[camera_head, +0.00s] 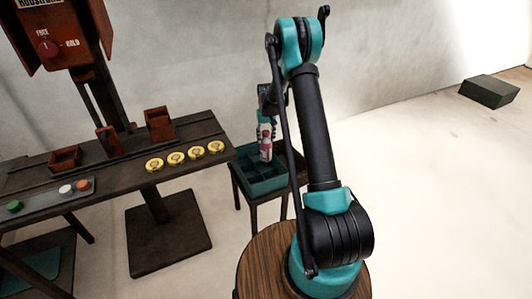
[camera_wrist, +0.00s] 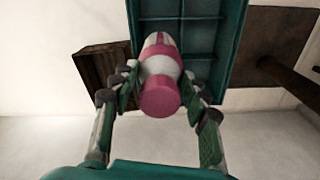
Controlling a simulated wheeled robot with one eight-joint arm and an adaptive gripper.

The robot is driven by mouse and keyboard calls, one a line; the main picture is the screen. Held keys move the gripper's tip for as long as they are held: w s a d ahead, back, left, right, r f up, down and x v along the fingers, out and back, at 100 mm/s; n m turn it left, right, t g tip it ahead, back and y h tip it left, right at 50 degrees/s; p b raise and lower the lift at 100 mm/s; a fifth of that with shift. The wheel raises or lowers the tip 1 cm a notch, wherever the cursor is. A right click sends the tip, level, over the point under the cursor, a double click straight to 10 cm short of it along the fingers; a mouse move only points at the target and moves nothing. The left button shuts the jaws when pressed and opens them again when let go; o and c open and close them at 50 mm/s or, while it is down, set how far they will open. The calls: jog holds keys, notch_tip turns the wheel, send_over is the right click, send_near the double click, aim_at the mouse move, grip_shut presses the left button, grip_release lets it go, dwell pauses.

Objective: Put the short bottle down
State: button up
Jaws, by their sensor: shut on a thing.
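The short bottle (camera_wrist: 161,80), white with pink bands and a pink cap, is between the fingers of my gripper (camera_wrist: 162,92) in the wrist view. The fingers are shut on it from both sides. In the head view the bottle (camera_head: 265,145) hangs upright below my gripper (camera_head: 266,128), over the teal divided crate (camera_head: 257,188). The crate also shows behind the bottle in the wrist view (camera_wrist: 232,40). I cannot tell whether the bottle's lower end touches the crate. The compartments that show look empty.
The crate stands on a small dark stand (camera_head: 239,196). To its left is a long dark table (camera_head: 120,170) with several yellow discs (camera_head: 175,158), reddish-brown boxes (camera_head: 159,123) and a grey strip with buttons (camera_head: 48,196). A dark block (camera_head: 489,91) lies on the open floor at right.

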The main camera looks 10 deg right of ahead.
aim_at(266, 151)
jog(key=shift+f, duration=4.35)
jog(key=o, duration=1.1)
jog(key=shift+f, duration=0.1)
